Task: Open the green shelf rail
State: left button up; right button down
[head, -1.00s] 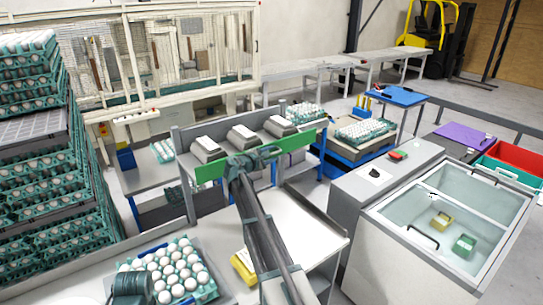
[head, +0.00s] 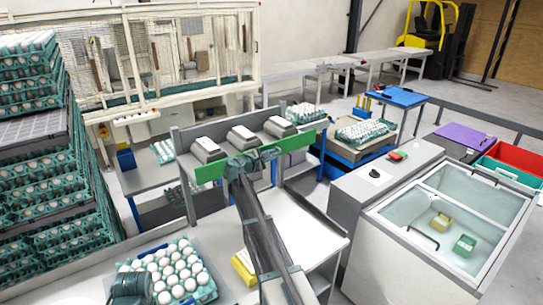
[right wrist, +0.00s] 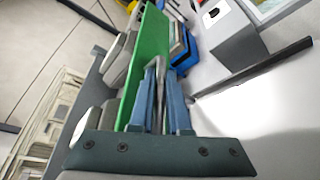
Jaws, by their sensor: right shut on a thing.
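The green shelf rail (head: 292,145) runs along the front edge of a grey shelf, below a row of three grey boxes with white tops (head: 243,134). It stands upright along the shelf front. My right gripper (head: 254,160) is at the rail's middle, shut on it; the gripper and its arm hide part of the rail. In the right wrist view the green rail (right wrist: 148,55) runs up and away, with the blue-grey fingers (right wrist: 160,75) closed at its edge. My left gripper's fingers do not show.
A tray of white eggs (head: 207,291) lies on the near table, beside a yellow box (head: 243,268). Tall stacks of egg trays (head: 35,235) stand at the left. A glass-topped freezer (head: 390,240) stands at the right. The white tabletop (head: 305,235) right of my arm is clear.

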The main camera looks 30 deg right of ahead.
jog(key=shift+f, duration=0.1)
dwell(0.8)
notch_tip(320, 180, down, 9)
jog(key=m+h+b, duration=0.6)
jog(key=m+b, duration=1.3)
jog(key=b, duration=0.2)
jog(key=shift+s+h, duration=0.3)
jog(key=shift+h, duration=0.1)
jog(key=c, duration=0.9)
grip_release()
